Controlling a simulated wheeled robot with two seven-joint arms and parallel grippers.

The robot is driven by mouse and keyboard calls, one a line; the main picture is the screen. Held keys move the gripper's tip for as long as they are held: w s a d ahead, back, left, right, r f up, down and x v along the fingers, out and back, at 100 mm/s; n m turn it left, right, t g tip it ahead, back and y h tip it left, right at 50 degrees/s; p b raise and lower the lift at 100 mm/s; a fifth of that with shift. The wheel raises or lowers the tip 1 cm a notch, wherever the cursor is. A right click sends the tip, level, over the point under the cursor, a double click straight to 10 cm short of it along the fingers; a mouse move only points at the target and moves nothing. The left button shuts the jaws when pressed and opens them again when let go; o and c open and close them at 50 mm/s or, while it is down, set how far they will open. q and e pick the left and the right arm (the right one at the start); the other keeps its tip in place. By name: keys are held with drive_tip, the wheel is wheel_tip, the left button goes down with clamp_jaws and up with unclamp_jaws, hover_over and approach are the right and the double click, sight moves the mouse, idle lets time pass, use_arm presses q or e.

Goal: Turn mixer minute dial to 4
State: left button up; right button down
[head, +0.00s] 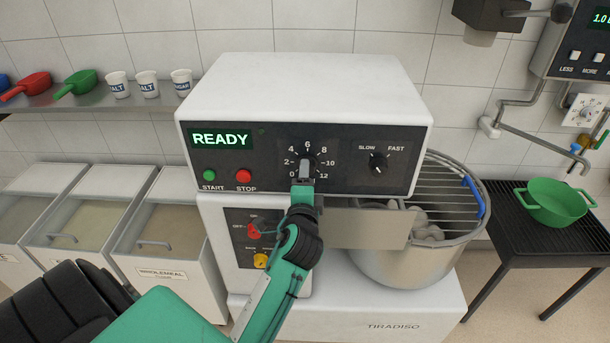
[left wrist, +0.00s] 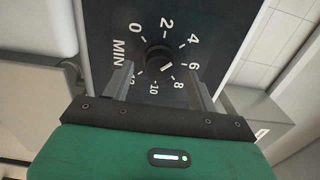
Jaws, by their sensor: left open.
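The minute dial is a black round knob (left wrist: 158,57) on the mixer's dark panel, ringed by numbers from 0 to 12. Its small white mark seems to point towards 8 in the left wrist view, but it is too small to be sure. My left gripper (left wrist: 160,72) is open, its two grey fingers apart, one to each side of the knob; I cannot tell whether either touches it. In the head view my left gripper (head: 306,172) covers the lower part of the dial. The mixer (head: 305,85) shows READY on its display (head: 220,139). My right gripper is not in view.
Green START (head: 209,176) and red STOP (head: 244,176) buttons lie left of the dial. The SLOW/FAST knob (head: 378,163) is to its right. A red switch (head: 255,231), a steel bowl (head: 400,265) and a flat guard plate (head: 370,228) are below.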

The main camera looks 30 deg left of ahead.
use_arm(q)
drive_tip(key=b+v, duration=0.2)
drive_tip(key=v, duration=0.8)
drive_tip(key=shift+s+b, duration=0.25)
drive_tip(key=shift+b, duration=0.1)
drive_tip(key=shift+d, duration=0.1)
